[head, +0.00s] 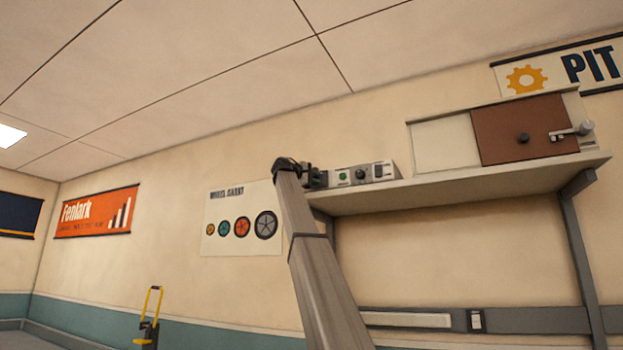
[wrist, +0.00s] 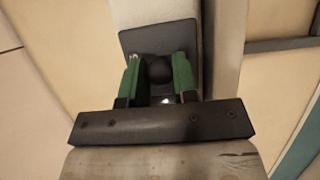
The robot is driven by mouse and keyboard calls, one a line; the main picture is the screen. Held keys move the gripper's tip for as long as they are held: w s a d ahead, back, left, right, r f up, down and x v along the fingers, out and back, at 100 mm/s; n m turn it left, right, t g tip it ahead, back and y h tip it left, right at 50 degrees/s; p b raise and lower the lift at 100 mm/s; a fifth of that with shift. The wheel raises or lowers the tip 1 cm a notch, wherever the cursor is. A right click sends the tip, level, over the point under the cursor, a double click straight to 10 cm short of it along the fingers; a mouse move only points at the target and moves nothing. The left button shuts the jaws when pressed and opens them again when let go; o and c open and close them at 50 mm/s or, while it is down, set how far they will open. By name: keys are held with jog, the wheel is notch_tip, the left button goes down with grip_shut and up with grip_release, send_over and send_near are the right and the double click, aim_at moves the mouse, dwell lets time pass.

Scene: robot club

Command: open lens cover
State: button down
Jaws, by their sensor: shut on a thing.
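A pale control box (head: 362,175) lies on the left end of a wall shelf, with a green button, a dark round control and a switch on its front. My gripper (head: 314,179) is at the box's left end. In the wrist view its green-padded fingers (wrist: 157,62) are shut on a round black knob (wrist: 159,72). The knob stands on a dark square plate (wrist: 130,43) on a pale housing. I cannot tell for certain whether this plate is the lens cover. The lower part of the knob is partly hidden in shadow between the fingers.
The shelf (head: 470,190) carries a pale cabinet with a brown panel (head: 510,128), a dark knob and a metal latch (head: 572,132) to the right. A wheel poster (head: 240,220) hangs on the wall behind my arm. The space left of my gripper is clear.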

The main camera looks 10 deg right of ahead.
jog(key=shift+s+d, duration=0.5)
jog(key=shift+d, duration=0.2)
jog(key=c, duration=0.9)
grip_release()
jog(key=v, duration=1.1)
jog(key=shift+f, duration=0.1)
